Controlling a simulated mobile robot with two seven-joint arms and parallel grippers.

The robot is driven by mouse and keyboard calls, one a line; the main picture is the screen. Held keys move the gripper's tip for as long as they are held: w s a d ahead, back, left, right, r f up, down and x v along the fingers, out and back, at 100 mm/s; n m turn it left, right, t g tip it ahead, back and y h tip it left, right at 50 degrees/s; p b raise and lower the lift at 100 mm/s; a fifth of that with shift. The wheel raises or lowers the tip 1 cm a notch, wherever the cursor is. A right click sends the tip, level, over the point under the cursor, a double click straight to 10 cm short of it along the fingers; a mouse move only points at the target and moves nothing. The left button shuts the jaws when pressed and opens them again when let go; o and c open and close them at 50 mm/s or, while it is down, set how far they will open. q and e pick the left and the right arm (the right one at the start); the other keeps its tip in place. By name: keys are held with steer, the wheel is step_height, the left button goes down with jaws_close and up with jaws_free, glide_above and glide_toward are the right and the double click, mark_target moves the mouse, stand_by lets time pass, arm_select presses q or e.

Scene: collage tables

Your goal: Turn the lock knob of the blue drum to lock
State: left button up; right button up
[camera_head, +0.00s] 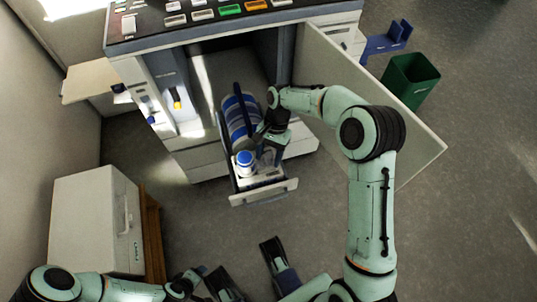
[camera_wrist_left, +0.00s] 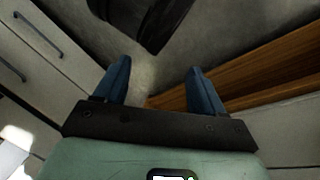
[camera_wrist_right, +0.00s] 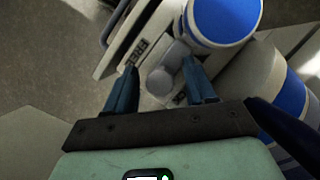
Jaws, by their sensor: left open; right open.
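The blue drum (camera_head: 240,112), banded blue and white, lies in the pulled-out tray (camera_head: 265,192) of a large machine. A smaller blue-topped white cylinder (camera_head: 245,162) is at its front; it also shows in the right wrist view (camera_wrist_right: 222,20). In that view a grey knob (camera_wrist_right: 160,80) with a rounded lever lies beyond and between the fingertips of my right gripper (camera_wrist_right: 158,82). The right gripper is open; contact with the knob cannot be told. In the head view my right wrist covers part of the tray. My left gripper (camera_wrist_left: 157,75) is open and empty, low at the left.
The machine's open door panel (camera_head: 370,90) stands right of the tray, behind my right arm. A green bin (camera_head: 410,80) is at the far right. A white cabinet (camera_head: 95,220) with wooden boards (camera_head: 150,230) stands at the left. The floor right of my arm is clear.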

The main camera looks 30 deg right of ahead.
jaws_close()
steer(key=shift+r+m+p, duration=0.1)
steer(key=shift+m+p, duration=0.2)
steer(key=shift+p, duration=0.35)
arm_select(q)
steer(key=shift+s+d+r+g, duration=0.15)
steer(key=shift+s+d+r, duration=0.15)
steer(key=shift+s, duration=0.2)
steer(key=shift+s+d+r+g, duration=0.15)
steer(key=shift+s+r, duration=0.2)
steer(key=shift+s, duration=0.1)
arm_select(e)
jaws_free()
